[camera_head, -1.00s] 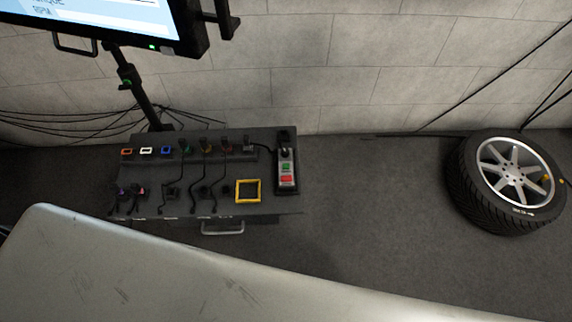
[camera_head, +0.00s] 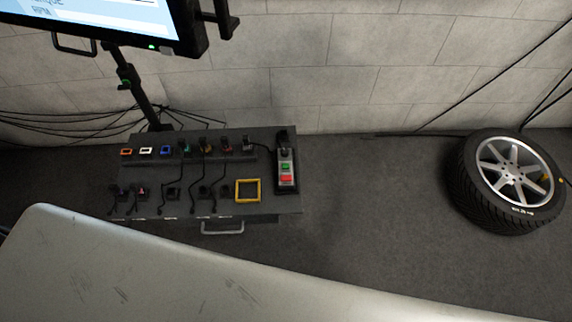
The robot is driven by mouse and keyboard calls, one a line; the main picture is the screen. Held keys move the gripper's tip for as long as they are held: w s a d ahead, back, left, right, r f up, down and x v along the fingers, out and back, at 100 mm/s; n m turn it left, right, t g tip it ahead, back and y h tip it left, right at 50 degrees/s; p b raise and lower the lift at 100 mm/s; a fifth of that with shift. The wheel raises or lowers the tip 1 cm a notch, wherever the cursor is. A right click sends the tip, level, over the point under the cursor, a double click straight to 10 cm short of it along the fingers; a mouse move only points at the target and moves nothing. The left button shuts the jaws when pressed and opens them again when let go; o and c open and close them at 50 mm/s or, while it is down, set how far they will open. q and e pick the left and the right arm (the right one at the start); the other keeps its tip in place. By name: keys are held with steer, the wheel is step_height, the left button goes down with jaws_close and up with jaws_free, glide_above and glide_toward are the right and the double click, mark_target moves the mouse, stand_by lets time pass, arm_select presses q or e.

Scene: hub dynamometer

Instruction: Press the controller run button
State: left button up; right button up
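The controller (camera_head: 287,170) is a dark upright box with a light grey face at the right end of the dark control panel (camera_head: 270,207). Its face carries a green button (camera_head: 285,167) and a red button (camera_head: 286,179) below it. The labels are too small to read, so I cannot tell by lettering which is the run button. Neither of my grippers is in view, and nothing covers the controller.
The panel also holds a yellow square frame (camera_head: 248,201), small coloured sockets and several cables. A monitor (camera_head: 110,22) stands behind at left. A wheel with a tyre (camera_head: 480,206) is at right. A pale scratched surface (camera_head: 150,265) fills the lower foreground.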

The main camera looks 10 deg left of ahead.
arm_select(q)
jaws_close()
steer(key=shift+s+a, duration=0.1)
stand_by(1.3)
